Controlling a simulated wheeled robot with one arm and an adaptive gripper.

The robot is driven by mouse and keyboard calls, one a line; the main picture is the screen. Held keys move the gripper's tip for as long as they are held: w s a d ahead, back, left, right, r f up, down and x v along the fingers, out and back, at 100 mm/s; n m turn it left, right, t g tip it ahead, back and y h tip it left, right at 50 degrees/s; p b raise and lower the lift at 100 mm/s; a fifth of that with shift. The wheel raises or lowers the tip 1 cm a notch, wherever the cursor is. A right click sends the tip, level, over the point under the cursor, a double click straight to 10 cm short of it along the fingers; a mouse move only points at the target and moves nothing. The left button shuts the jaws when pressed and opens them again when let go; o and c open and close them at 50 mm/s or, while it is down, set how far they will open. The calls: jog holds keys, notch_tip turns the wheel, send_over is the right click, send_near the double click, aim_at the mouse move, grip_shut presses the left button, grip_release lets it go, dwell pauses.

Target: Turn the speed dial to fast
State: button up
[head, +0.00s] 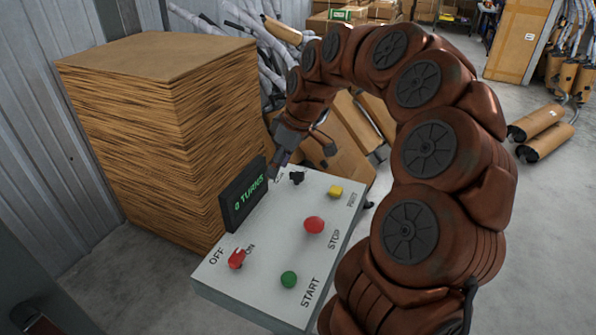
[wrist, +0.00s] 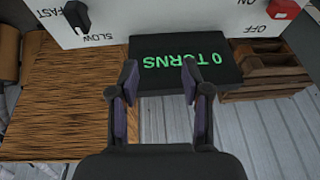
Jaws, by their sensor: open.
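The black speed dial (wrist: 75,15) is at the top left of the wrist view, on the white control panel, with FAST to its left and SLOW below right. Its lower end lies nearer the SLOW label. In the head view the dial (head: 297,178) is at the panel's far end, close to my gripper (head: 278,172). In the wrist view my gripper (wrist: 160,78) is open and empty, its fingers apart in front of the display. The dial is outside the fingers, up and to the left. I see no contact with it.
The panel (head: 262,290) also carries a black display (head: 243,193) reading 0 TURNS, a red OFF/ON switch (head: 237,259), a green START button (head: 289,279), a red STOP button (head: 314,225) and a yellow button (head: 335,191). A tall brown stack (head: 150,130) stands beside it.

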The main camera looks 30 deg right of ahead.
jog(key=t, duration=0.1)
send_near(298, 173)
jog(key=f, duration=0.1)
jog(key=shift+h, duration=0.3)
jog(key=shift+w+a+p+x, duration=0.15)
jog(key=shift+p+x, duration=0.55)
jog(key=shift+x, duration=1.45)
jog(key=shift+w+a+p+x, duration=0.15)
jog(key=shift+p+x, duration=0.55)
jog(key=shift+x, duration=1.5)
jog(key=shift+s+r, duration=0.1)
jog(key=shift+r, duration=0.05)
grip_shut()
